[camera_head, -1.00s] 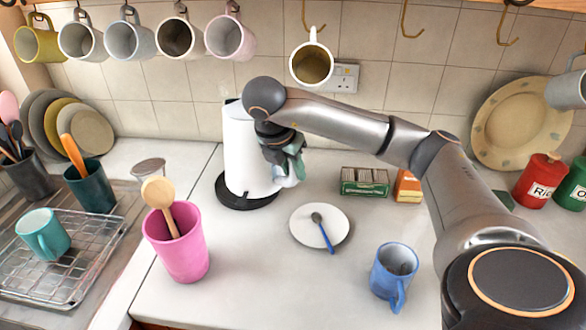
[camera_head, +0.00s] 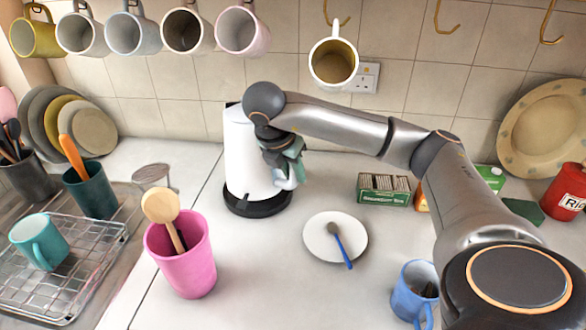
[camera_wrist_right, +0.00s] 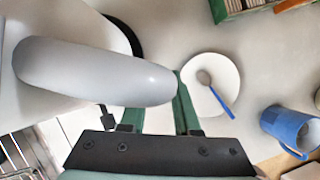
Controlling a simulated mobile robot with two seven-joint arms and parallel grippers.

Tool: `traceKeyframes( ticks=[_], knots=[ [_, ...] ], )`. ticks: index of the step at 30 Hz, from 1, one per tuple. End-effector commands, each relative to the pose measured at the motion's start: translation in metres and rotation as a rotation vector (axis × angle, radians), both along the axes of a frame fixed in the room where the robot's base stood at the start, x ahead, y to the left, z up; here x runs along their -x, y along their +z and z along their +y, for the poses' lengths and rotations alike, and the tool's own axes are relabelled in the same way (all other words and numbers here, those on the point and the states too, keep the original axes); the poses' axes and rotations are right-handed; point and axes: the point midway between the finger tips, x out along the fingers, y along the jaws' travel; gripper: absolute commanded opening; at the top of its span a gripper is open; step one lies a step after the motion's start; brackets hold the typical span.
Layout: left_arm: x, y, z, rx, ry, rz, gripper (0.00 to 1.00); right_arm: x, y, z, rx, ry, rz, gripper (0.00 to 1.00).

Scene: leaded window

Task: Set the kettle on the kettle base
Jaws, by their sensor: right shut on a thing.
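The white kettle (camera_head: 243,155) stands upright at the back of the counter, against the tiled wall. The black round kettle base (camera_head: 250,207) is directly under it, its rim showing around the front. The kettle looks centred over the base; whether its underside is fully down cannot be told. My right gripper (camera_head: 287,160) is at the kettle's right side, shut on its handle. In the wrist view the pale grey handle (camera_wrist_right: 95,72) crosses my gripper's green fingers (camera_wrist_right: 158,108). The base's dark edge (camera_wrist_right: 128,35) shows behind it. My left gripper is not in view.
A pink pot (camera_head: 182,262) with a wooden spoon stands front left of the kettle. A saucer (camera_head: 315,240) with a blue spoon and a blue mug (camera_head: 412,293) lie to the right. A tea box (camera_head: 383,190) is behind. Several mugs hang above.

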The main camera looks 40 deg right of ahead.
Motion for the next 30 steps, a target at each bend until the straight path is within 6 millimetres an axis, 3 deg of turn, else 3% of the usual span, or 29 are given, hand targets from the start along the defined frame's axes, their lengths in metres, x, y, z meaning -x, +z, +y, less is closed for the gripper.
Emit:
traceKeyframes(
  ticks=[9, 30],
  knots=[
    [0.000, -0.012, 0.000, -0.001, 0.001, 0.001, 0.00, -0.002, -0.015, -0.001, 0.001, -0.004, -0.017, 0.00],
    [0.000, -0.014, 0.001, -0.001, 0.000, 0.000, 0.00, -0.002, -0.016, -0.001, 0.000, -0.004, -0.016, 0.00]
  ],
)
